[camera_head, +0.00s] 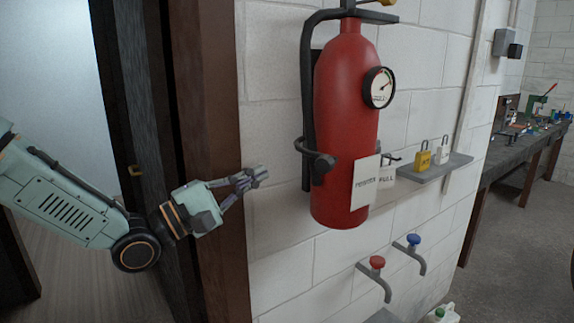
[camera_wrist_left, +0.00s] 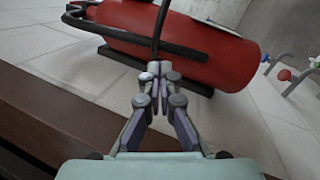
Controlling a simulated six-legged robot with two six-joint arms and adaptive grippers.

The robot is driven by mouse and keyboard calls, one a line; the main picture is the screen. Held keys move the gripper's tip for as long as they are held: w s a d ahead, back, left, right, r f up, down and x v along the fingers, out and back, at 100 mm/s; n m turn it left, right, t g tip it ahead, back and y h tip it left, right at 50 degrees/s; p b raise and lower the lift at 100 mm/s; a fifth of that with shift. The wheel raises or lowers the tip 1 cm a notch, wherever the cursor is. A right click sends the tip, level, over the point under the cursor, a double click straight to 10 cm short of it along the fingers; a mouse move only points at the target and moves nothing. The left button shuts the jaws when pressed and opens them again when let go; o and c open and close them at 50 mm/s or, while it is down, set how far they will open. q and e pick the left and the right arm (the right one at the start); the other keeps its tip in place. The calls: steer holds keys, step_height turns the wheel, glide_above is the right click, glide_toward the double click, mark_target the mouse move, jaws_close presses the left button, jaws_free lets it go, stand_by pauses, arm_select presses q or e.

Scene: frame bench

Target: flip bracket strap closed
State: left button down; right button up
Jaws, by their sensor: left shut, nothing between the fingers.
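A red fire extinguisher (camera_head: 342,125) hangs upright on the wall against a black back bracket (camera_head: 306,178). A dark curved strap piece (camera_head: 301,147) is at its left side, with a rounded dark end near the body. In the left wrist view a thin dark bar (camera_wrist_left: 161,22) crosses in front of the red extinguisher (camera_wrist_left: 225,62); whether it is the strap's free part I cannot tell. My left gripper (camera_head: 257,177) is left of the extinguisher, near the wall, its fingers together and empty. In the left wrist view its fingertips (camera_wrist_left: 160,68) appear just below the bar. My right gripper is not in view.
A paper tag (camera_head: 365,184) hangs by the extinguisher. A small shelf (camera_head: 437,169) with padlocks is to its right. Red (camera_head: 377,262) and blue (camera_head: 413,239) taps stick out below. A brown door frame (camera_head: 215,150) stands behind my left wrist. A workbench (camera_head: 508,150) is far right.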

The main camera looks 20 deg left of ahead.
arm_select(q)
steer(key=w+d+r, duration=0.2)
steer(key=d, duration=0.3)
steer(key=shift+w+d+r+p, duration=0.2)
steer(key=shift+w+d+p, duration=0.15)
steer(key=shift+d, duration=0.05)
steer(key=shift+a, duration=0.15)
stand_by(0.4)
